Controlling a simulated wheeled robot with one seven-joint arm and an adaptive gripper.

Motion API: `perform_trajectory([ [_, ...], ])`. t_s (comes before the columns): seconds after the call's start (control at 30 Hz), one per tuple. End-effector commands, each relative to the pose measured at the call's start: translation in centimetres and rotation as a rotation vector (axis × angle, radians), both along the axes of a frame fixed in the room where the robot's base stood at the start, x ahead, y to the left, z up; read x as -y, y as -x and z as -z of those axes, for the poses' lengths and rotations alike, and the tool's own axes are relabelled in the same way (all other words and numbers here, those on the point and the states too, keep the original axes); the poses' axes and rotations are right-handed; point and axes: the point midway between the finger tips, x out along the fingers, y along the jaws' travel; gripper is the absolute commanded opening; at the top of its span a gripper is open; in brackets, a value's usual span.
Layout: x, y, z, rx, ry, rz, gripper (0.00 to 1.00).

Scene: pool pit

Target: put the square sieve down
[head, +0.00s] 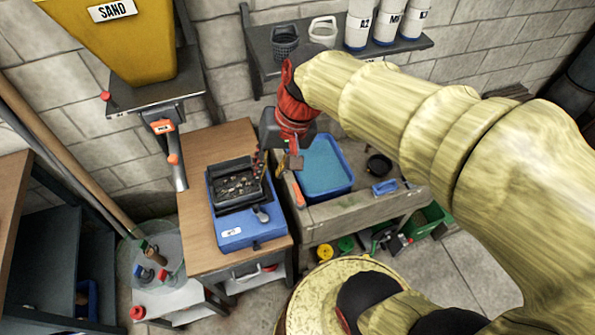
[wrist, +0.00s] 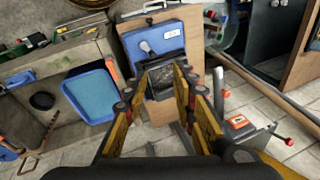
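The square sieve (head: 237,187) is a black, square-framed tray with dark gravelly pieces in it. It sits on a blue box-shaped machine (head: 252,232) with a white label, on a wooden-topped bench. My gripper (head: 278,165) is above and to the right of the sieve in the head view. In the wrist view my gripper (wrist: 160,88) has its two yellow fingers spread, with a gap between them. The sieve (wrist: 161,82) shows through that gap, beyond the fingertips. I see no contact between fingers and sieve. The sieve's underside is hidden.
A blue water tray (head: 325,168) lies in the stone trough right of the bench. A yellow sand hopper (head: 125,45) hangs at the upper left. A shelf (head: 350,55) holds baskets and white containers. Long poles (head: 60,150) lean at the left.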

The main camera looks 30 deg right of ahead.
Motion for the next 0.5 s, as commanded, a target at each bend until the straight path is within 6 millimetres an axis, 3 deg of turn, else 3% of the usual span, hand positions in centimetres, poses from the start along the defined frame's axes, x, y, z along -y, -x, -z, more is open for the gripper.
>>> perform_trajectory([
  [0.2, 1.7, 4.4, -2.6, 0.210, 0.215, -0.193, 0.27],
  [0.5, 3.0, 6.4, -3.7, 0.325, 0.346, -0.297, 0.27],
])
